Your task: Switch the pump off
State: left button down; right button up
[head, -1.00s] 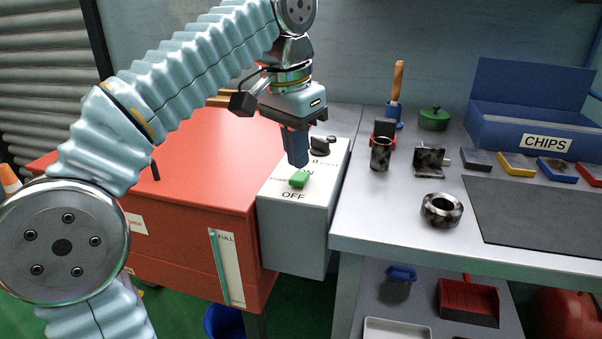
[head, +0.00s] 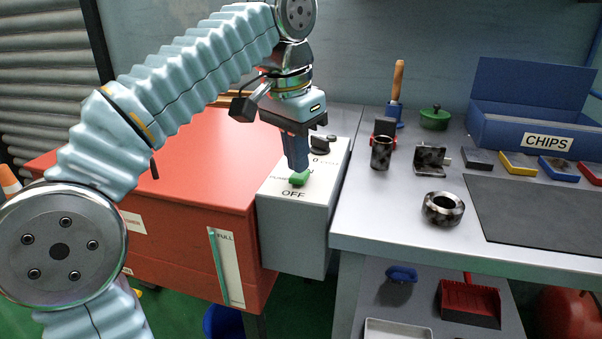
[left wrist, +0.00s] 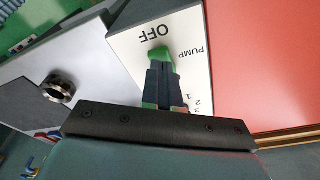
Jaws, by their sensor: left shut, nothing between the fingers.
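The pump switch is a green rocker (head: 299,178) on the sloping top of a grey control box (head: 291,237), just above the printed word OFF. It also shows in the left wrist view (left wrist: 161,53), beside the words OFF and PUMP. My left gripper (head: 298,167) is shut and empty, pointing down over the box. Its fingertips are at the switch and hide part of it. In the left wrist view my left gripper (left wrist: 162,66) reaches the green switch; I cannot tell whether they touch. My right gripper is not in view.
A dark knob (head: 320,144) sits behind the switch, close to my gripper. A red tank (head: 180,160) lies left of the box. The bench at right holds a metal ring (head: 442,209), a dark mat (head: 545,222) and a blue chips bin (head: 530,110).

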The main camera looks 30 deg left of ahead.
pick_arm(q)
jog(key=shift+f+b, duration=0.4)
jog(key=shift+f, duration=0.15)
notch_tip(320, 180, up, 3)
jog(key=p, duration=0.3)
jog(key=shift+r+p, duration=0.4)
jog(key=shift+r, duration=1.6)
